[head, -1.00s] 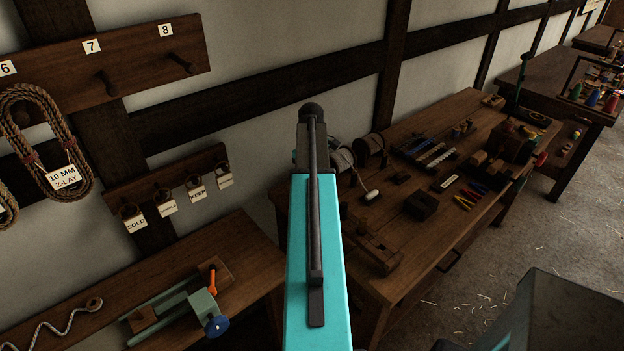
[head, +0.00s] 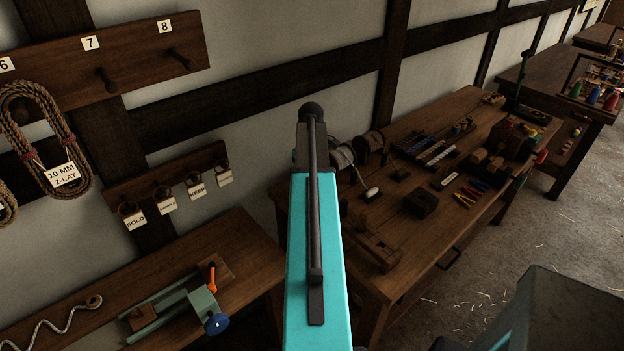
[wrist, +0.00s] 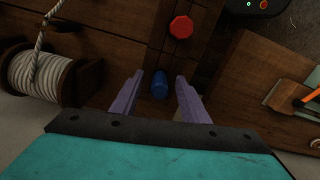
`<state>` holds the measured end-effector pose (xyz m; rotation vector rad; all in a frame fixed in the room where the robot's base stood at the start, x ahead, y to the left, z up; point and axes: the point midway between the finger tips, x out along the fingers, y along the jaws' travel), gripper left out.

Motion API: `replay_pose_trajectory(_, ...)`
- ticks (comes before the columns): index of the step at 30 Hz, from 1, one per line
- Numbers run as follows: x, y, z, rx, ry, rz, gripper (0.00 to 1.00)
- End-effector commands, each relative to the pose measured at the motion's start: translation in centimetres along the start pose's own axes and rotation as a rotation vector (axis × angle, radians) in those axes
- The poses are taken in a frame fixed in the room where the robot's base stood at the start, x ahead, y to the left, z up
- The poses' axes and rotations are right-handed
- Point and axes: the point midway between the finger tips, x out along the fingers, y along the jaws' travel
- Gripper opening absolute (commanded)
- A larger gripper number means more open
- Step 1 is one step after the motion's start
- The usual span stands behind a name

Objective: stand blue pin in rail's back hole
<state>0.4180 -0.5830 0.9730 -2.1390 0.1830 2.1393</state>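In the wrist view the blue pin (wrist: 160,85) shows as a short blue cylinder on dark wood. My gripper (wrist: 156,86) is open, with one purple finger on each side of the pin and a gap to both. I cannot tell whether the pin stands or lies, or how far below the fingertips it is. A red eight-sided piece (wrist: 181,27) is farther up on a dark wooden strip. I cannot make out the rail or its back hole for sure. In the head view my arm hides the gripper and the blue pin.
A rope spool (wrist: 45,76) is left of my gripper. The workbench (head: 405,290) carries a dark block (head: 420,204), pliers and other tools. A lower bench at left holds a green vise (head: 180,311). A dark device (wrist: 256,5) shows at the wrist view's top edge.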

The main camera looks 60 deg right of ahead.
Motion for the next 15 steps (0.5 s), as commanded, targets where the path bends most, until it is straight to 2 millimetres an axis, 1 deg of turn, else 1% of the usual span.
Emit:
replay_pose_trajectory(8, -0.2, 0.0, 0.0, 0.0, 0.001, 0.001, 0.41)
replay_pose_trajectory(15, -1.6, 0.1, 0.0, 0.0, 0.001, 0.001, 0.41)
